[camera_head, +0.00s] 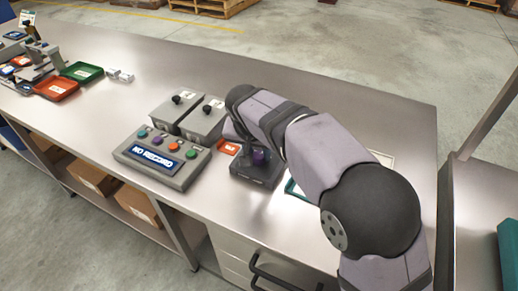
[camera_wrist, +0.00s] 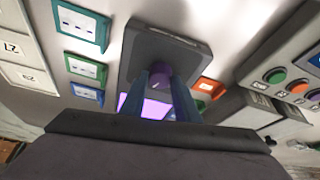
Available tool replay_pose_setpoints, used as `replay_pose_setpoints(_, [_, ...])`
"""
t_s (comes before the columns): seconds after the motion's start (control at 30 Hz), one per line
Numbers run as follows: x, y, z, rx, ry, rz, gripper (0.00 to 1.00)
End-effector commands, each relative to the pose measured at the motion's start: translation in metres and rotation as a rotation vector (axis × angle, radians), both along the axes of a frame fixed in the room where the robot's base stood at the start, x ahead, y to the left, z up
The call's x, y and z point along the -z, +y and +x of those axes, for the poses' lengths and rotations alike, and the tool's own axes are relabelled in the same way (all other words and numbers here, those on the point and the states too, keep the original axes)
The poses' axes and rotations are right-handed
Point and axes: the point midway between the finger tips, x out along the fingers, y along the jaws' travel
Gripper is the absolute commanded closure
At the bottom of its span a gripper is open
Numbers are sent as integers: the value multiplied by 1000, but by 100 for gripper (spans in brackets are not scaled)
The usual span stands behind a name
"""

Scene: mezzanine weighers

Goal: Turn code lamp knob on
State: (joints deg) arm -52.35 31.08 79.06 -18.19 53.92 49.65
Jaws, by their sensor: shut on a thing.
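The code lamp is a dark grey box (camera_head: 254,174) on the metal bench, with a purple knob (camera_head: 261,157) on it. In the wrist view the box (camera_wrist: 150,45) is at upper middle and the knob (camera_wrist: 159,75) is between my fingertips. My gripper (camera_wrist: 162,82) is shut on the knob, one finger on each side. A bright purple patch (camera_wrist: 156,106) shows between and beside the fingers, partly hidden by them. In the head view my arm hides much of the gripper. Any mark on the knob is too small to read.
A grey console (camera_head: 162,158) reading "NO RECORD", with several coloured buttons, stands left of the box. Two grey boxes with black knobs (camera_head: 175,108) stand behind it. A red tray (camera_head: 56,88) and a green tray (camera_head: 82,72) are far left. The bench's back right is clear.

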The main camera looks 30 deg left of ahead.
Motion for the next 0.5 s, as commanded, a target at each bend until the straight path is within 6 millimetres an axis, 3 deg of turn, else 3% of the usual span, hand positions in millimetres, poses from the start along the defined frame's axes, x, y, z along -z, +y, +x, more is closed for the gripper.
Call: replay_pose_setpoints(0.5, [-1,3,0,244,-1,3,94])
